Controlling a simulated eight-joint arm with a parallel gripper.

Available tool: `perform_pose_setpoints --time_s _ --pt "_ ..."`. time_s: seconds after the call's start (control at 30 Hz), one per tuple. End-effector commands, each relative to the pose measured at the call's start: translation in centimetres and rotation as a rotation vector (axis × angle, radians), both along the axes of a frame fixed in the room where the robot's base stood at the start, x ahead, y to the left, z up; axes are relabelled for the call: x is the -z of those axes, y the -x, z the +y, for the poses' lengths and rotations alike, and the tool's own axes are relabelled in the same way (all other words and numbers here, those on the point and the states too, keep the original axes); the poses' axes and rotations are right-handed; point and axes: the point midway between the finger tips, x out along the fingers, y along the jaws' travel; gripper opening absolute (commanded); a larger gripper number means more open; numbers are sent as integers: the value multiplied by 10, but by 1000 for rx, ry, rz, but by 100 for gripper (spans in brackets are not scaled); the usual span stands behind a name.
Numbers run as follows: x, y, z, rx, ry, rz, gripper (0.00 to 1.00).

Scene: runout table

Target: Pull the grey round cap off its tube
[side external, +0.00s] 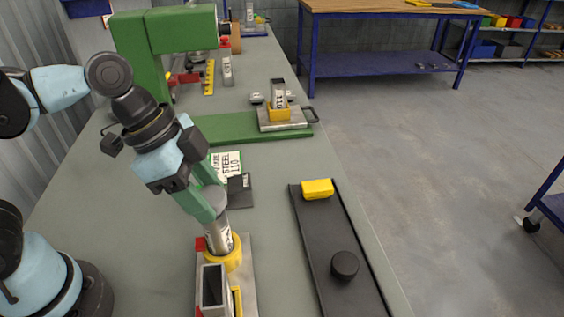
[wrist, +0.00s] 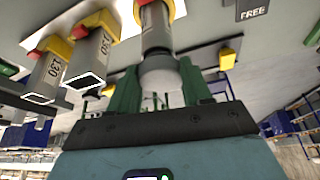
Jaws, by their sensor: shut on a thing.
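The grey round cap (side external: 214,196) sits at the top of a metal tube (side external: 219,238) in the side view. The tube stands in a yellow collar (side external: 232,262) on a metal base plate. My gripper (side external: 212,205) comes down from the upper left, its green fingers on both sides of the cap, shut on it. In the wrist view the cap (wrist: 162,78) shows between the fingers of my gripper (wrist: 160,80), in line with the tube (wrist: 155,27).
A rectangular open tube (side external: 214,286) stands close in front of the held tube. To the right is a black tray (side external: 322,232) with a yellow block (side external: 317,188) and a black round piece (side external: 344,265). A green machine (side external: 150,50) stands behind. The tray's middle is clear.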

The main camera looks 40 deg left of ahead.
Motion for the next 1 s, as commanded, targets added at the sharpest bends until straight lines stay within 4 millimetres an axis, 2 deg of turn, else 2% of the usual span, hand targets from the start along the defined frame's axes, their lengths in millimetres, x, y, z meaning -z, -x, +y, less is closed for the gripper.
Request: perform_pose_setpoints --time_s 1.0 --pt "-18 1 0 0 -1 2 0"
